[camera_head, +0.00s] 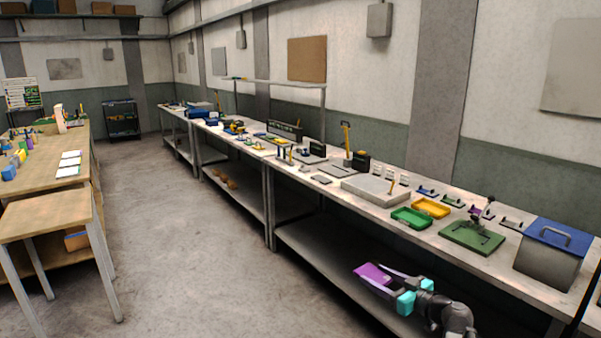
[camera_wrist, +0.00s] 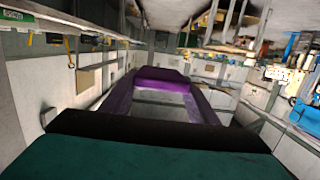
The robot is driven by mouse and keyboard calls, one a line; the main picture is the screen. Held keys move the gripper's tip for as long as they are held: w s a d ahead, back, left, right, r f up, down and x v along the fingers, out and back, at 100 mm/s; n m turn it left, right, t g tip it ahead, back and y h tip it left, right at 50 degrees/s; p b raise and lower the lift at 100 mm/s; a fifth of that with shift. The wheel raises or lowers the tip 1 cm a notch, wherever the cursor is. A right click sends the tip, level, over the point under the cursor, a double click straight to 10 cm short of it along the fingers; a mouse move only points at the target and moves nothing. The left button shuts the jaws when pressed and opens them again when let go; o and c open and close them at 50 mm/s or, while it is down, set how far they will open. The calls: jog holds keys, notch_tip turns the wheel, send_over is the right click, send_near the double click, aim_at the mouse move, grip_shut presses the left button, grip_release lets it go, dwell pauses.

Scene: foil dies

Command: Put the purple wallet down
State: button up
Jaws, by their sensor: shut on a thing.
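The purple wallet (camera_head: 369,271) is a flat, thin piece between the fingertips of my gripper (camera_head: 380,279) in the head view. In the wrist view the wallet (camera_wrist: 163,78) spans between the ends of the two fingers. A dark green and black shape fills the bottom of that view.
The long workbench (camera_head: 337,203) runs along the right wall. On it are a green tray (camera_head: 411,218), a yellow tray (camera_head: 430,208), a green plate with a fixture (camera_head: 470,237) and a blue-lidded grey box (camera_head: 549,262). A wooden table (camera_head: 45,217) stands left; the floor between is clear.

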jog(key=s+a+f+n+g+y, duration=0.2)
jog(key=s+a+n+g+y, duration=0.1)
jog(key=s+a, duration=0.3)
jog(key=shift+s+f+n+g+y, duration=0.3)
jog(key=shift+s+n+g, duration=0.1)
jog(key=shift+s+g, duration=0.1)
dwell(0.5)
